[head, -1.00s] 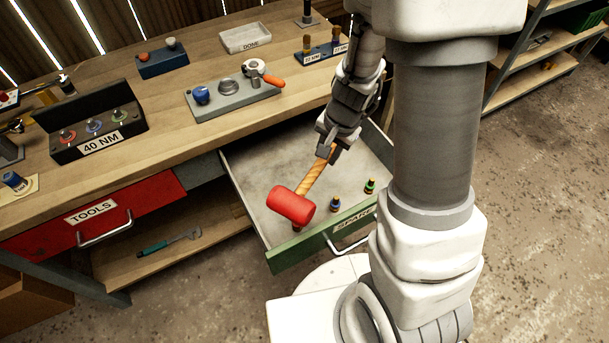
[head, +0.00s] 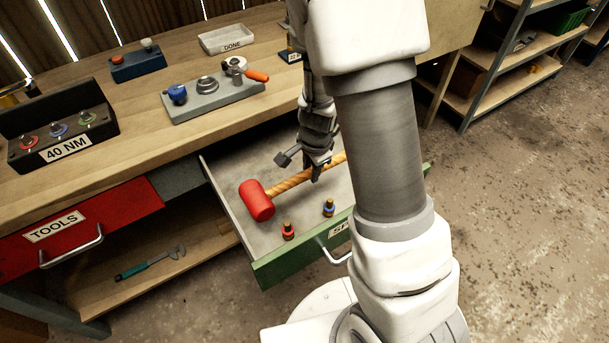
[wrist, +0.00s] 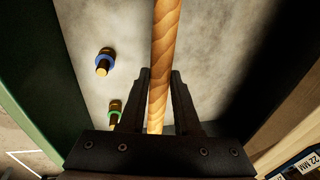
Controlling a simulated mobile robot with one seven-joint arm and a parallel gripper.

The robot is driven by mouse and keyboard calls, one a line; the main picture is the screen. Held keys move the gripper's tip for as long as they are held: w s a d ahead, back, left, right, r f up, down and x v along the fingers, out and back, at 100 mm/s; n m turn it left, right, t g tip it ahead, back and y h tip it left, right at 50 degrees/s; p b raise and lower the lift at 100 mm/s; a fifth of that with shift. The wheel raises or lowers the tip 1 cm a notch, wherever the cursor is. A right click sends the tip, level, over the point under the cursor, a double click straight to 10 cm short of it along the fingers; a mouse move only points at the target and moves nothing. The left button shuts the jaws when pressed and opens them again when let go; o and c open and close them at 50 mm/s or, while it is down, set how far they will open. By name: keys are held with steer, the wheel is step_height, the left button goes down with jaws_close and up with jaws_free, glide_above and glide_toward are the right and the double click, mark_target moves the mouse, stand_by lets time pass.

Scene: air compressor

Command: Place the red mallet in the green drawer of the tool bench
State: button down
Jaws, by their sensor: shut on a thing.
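The red mallet (head: 256,200) is inside the open green drawer (head: 285,265), its red head at the left and its wooden handle running right. I cannot tell whether it rests on the drawer floor. My gripper (head: 303,166) is over the drawer, at the handle. In the wrist view the handle (wrist: 164,50) runs between the two dark fingers of my gripper (wrist: 161,78), which is shut on it. The mallet's head is out of the wrist view, and my arm hides the drawer's right part in the head view.
Small pegs stand on the drawer floor near its front, one red-banded (head: 288,231) and one blue-banded (head: 329,208). The red TOOLS drawer (head: 75,225) is shut at left. The bench top (head: 150,135) above holds a grey fixture (head: 212,97) and the 40 NM box (head: 60,135).

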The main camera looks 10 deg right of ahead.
steer(key=w, duration=0.1)
steer(key=w+f, duration=0.2)
steer(key=w, duration=0.1)
steer(key=shift+w+a+f, duration=0.1)
steer(key=shift+a+f, duration=0.05)
steer(key=shift+f, duration=0.1)
steer(key=shift+s+b+x, duration=0.2)
steer(key=shift+b+x, duration=0.35)
steer(key=shift+x, duration=0.4)
steer(key=shift+s+b+x, duration=0.2)
steer(key=shift+b+x, duration=0.35)
steer(key=shift+x, duration=0.4)
steer(key=shift+f, duration=0.25)
steer(key=c, duration=0.6)
jaws_free()
